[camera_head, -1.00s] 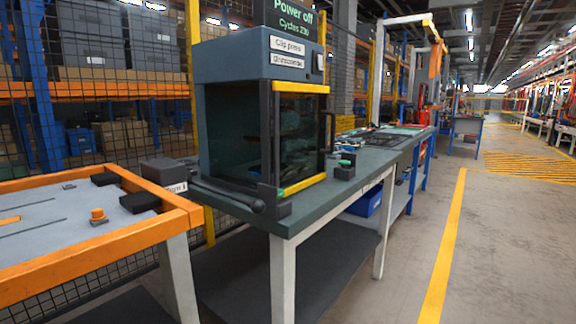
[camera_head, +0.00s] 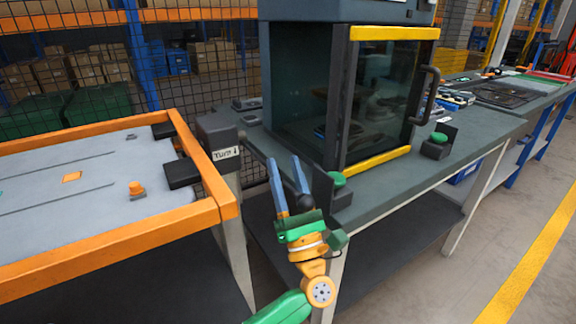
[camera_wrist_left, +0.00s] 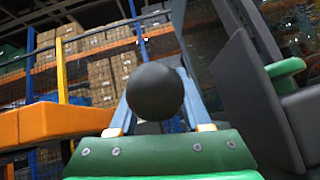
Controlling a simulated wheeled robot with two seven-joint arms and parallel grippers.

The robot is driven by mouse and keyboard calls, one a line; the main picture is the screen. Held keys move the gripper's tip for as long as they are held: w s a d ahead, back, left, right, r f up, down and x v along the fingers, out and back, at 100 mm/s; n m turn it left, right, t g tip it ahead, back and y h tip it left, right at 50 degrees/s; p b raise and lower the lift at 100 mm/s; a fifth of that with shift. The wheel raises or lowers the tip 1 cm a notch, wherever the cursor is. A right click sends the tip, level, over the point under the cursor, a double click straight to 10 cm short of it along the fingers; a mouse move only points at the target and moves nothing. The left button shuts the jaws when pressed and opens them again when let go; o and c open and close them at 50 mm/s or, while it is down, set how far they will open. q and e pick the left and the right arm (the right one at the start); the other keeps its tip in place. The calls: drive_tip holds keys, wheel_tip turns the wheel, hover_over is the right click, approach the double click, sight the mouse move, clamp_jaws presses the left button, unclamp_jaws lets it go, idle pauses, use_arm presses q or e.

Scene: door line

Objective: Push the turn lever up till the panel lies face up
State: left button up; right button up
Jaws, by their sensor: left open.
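The turn lever (camera_head: 258,153) is a dark bar running from a grey box labelled "Turn" (camera_head: 218,140) down to the right, ending in a black ball. The grey panel (camera_head: 60,165) lies flat in an orange frame at the left, with an orange knob and slots on its visible side. My left gripper (camera_head: 287,170) is open at the lever's outer end, its blue fingers pointing up. In the left wrist view the black ball (camera_wrist_left: 155,92) shows in front of and between the fingers; I cannot tell whether they touch. My right gripper is not in view.
A dark cabinet with a yellow-edged glass door (camera_head: 385,95) stands on the bench right beside the lever. Green buttons on dark blocks (camera_head: 437,145) sit near the bench edge. A mesh fence (camera_head: 190,60) is behind. The floor at the right is clear.

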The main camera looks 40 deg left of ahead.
use_arm(q)
clamp_jaws()
idle(1.4)
